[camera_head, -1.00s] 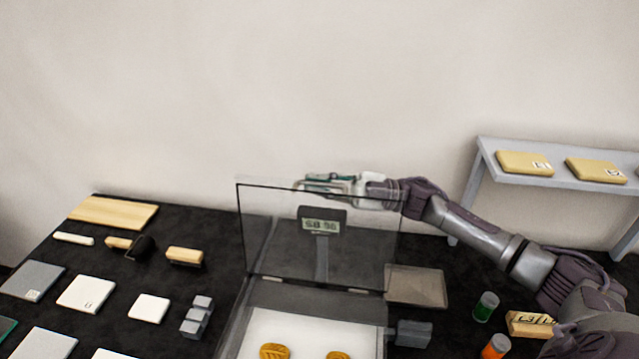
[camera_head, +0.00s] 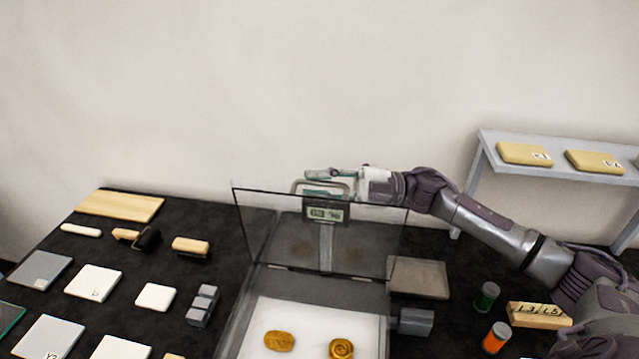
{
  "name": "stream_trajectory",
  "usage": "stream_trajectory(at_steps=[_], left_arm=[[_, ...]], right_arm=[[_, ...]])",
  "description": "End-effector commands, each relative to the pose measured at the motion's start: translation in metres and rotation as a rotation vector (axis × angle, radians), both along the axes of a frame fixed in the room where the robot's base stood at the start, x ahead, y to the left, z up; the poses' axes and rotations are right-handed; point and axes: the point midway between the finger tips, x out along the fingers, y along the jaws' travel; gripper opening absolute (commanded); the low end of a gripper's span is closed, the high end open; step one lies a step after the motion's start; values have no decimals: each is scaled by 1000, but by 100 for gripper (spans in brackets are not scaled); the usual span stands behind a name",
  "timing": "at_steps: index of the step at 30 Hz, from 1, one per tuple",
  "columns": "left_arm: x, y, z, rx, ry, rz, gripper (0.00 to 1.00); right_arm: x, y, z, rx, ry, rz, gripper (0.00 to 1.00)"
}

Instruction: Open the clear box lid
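The clear box lid (camera_head: 284,232) stands raised, close to upright, along the back of the box, with its handle (camera_head: 322,183) at the top edge. The box's pale floor (camera_head: 309,322) shows below it, with two gilt pieces, one oval (camera_head: 279,341) and one round with a spiral (camera_head: 341,348). My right gripper (camera_head: 322,176) is at the handle, reaching in from the right behind the lid's top edge. Its fingers overlap the handle, so I cannot tell whether they are shut on it. My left gripper is out of view.
A small digital display (camera_head: 325,212) shows through the lid. Right of the box are a flat tray (camera_head: 419,278), a grey block (camera_head: 416,322), a green jar (camera_head: 487,297) and an orange jar (camera_head: 496,338). Tiles and tools, including a roller (camera_head: 146,240), lie left. A shelf (camera_head: 560,166) stands at right.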

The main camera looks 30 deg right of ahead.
Motion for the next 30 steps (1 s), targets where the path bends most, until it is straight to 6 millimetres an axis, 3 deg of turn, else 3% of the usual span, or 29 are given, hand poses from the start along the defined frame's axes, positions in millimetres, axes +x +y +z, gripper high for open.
stream_trajectory(at_steps=[7,21,30], left_arm=[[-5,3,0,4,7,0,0],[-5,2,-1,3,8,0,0],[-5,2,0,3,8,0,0]], right_arm=[[-5,-17,-5,-1,5,-2,22],[-33,-101,-22,-3,4,-1,22],[-37,-112,-22,-1,-1,1,22]])
